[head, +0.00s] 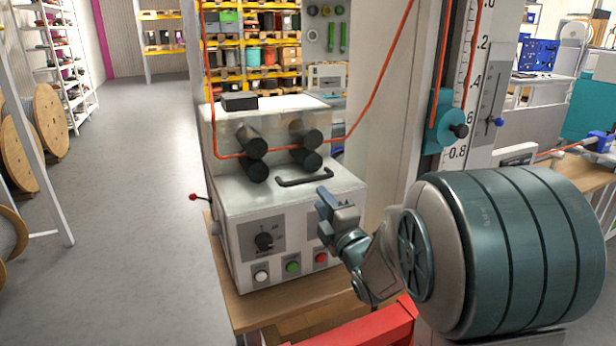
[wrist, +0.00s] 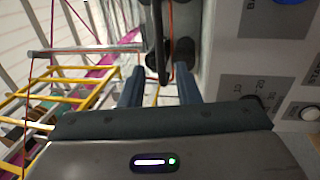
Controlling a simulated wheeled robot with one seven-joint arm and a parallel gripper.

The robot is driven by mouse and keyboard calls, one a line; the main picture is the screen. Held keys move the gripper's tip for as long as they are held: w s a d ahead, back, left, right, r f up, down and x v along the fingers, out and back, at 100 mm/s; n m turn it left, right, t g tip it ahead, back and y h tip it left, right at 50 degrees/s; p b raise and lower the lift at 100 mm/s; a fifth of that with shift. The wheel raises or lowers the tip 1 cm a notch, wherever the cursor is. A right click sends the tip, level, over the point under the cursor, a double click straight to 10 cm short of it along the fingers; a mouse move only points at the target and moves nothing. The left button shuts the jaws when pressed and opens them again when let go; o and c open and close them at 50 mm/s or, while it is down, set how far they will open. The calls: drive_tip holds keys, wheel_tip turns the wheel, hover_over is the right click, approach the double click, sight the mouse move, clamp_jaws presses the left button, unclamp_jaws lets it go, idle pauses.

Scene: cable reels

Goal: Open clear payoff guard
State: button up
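The clear payoff guard (head: 285,142) is a see-through panel around the dark rollers on top of the white machine in the head view. A black bar handle (head: 305,179) sits at its lower front edge; the guard looks closed. My gripper (head: 323,198) is just in front of and below the handle's right end. In the wrist view my gripper (wrist: 160,80) shows two dark fingers spread apart with nothing gripped. The handle (wrist: 158,40) runs upward in line with the gap between them; I cannot tell its exact distance from the fingertips.
The white machine (head: 238,205) has a dial and several coloured buttons on its front and a red-knobbed lever (head: 194,197) at left. A red cable (head: 385,60) runs over the rollers. A scale column (head: 463,100) stands at right.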

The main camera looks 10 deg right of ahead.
sight(309, 182)
drive_tip(key=p+x, duration=0.2)
drive_tip(key=x, duration=0.6)
drive_tip(key=shift+w+a+r, duration=0.1)
drive_tip(key=shift+w+a, duration=0.05)
drive_tip(key=shift+w, duration=0.15)
clamp_jaws()
